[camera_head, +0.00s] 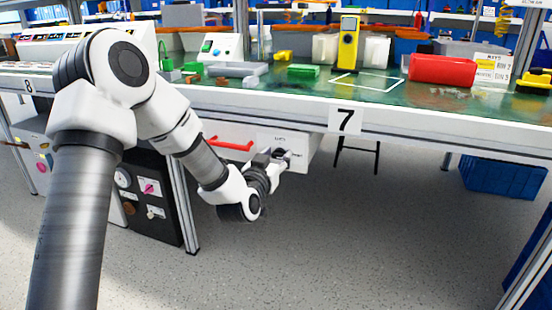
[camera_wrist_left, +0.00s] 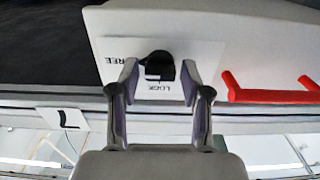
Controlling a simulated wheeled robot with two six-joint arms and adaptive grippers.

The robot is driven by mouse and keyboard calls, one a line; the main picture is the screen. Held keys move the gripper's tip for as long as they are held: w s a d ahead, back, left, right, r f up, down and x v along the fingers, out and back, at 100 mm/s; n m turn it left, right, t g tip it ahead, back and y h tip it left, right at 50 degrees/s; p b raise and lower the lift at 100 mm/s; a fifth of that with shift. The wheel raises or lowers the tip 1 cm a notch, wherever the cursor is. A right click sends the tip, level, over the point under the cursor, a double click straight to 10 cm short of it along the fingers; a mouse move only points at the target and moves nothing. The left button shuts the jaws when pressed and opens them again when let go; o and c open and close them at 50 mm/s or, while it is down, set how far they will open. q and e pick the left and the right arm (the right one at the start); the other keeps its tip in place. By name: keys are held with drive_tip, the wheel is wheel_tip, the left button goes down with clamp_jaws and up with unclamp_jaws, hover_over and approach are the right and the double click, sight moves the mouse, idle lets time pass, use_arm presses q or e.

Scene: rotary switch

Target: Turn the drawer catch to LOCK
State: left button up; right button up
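The drawer catch is a black rotary knob (camera_wrist_left: 160,66) on a white label plate on the white drawer front (camera_wrist_left: 250,30). In the wrist view the word LOCK shows just below the knob and FREE to its left. A pale mark shows at the knob's lower edge; which word it points at I cannot tell. My left gripper (camera_wrist_left: 160,78) is open, one finger on each side of the knob, with gaps still visible. In the head view my left gripper (camera_head: 277,156) is at the drawer (camera_head: 300,145) and partly covers the catch. My right gripper is in neither view.
A red handle (camera_head: 230,144) sticks out beside the catch, and also shows in the wrist view (camera_wrist_left: 270,93). The workbench edge (camera_head: 420,126) marked 7 runs above the drawer. A dark panel with dials (camera_head: 150,195) stands left.

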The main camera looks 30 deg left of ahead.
use_arm(q)
clamp_jaws()
drive_tip(key=shift+n, duration=0.3)
drive_tip(key=shift+a+n+p, duration=0.1)
drive_tip(key=shift+n+p, duration=0.35)
drive_tip(key=shift+n, duration=0.75)
drive_tip(key=n, duration=0.4)
drive_tip(key=shift+n+p, duration=0.3)
drive_tip(key=n, duration=0.4)
drive_tip(key=shift+a+f+n, duration=0.1)
drive_tip(key=shift+n, duration=0.2)
drive_tip(key=n, duration=0.5)
drive_tip(key=shift+n+b, duration=0.3)
drive_tip(key=shift+b, duration=0.1)
